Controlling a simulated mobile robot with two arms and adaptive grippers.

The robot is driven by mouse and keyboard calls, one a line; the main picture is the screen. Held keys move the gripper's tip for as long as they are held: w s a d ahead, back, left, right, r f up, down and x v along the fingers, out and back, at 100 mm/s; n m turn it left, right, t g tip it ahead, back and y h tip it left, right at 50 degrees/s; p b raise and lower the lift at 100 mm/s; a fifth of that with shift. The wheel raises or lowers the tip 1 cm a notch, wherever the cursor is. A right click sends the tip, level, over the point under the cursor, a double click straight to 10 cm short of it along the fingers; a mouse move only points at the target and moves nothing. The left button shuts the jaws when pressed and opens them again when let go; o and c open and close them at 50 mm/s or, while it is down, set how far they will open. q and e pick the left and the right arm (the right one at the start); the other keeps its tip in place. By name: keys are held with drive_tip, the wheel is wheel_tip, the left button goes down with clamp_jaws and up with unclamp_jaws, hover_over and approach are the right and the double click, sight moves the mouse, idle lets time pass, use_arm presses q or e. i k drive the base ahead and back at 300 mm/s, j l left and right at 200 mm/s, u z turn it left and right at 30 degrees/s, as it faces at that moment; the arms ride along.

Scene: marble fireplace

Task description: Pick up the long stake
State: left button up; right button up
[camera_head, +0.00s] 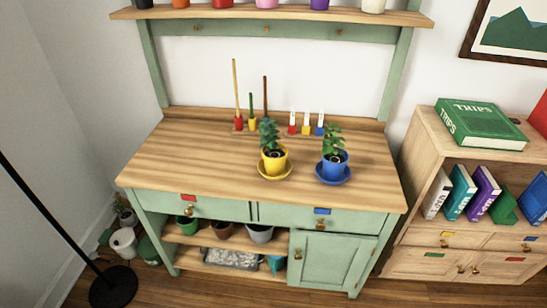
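Three upright stakes stand at the back of the wooden worktop. The long stake (235,88) is the tallest, thin and light tan, with a red base. Neither of my grippers shows in the head view.
A yellow pot (273,162) and a blue pot (335,163), both planted, stand on saucers in front. Small white-topped markers (306,123) stand back right. An overhead shelf (216,14) holds colored pots. The worktop's left side (175,150) is clear. A black pole (45,215) stands left.

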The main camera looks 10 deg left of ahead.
sight(234, 63)
drive_tip(key=i+j, duration=1.35)
drive_tip(key=z, duration=1.45)
drive_tip(key=u, duration=1.5)
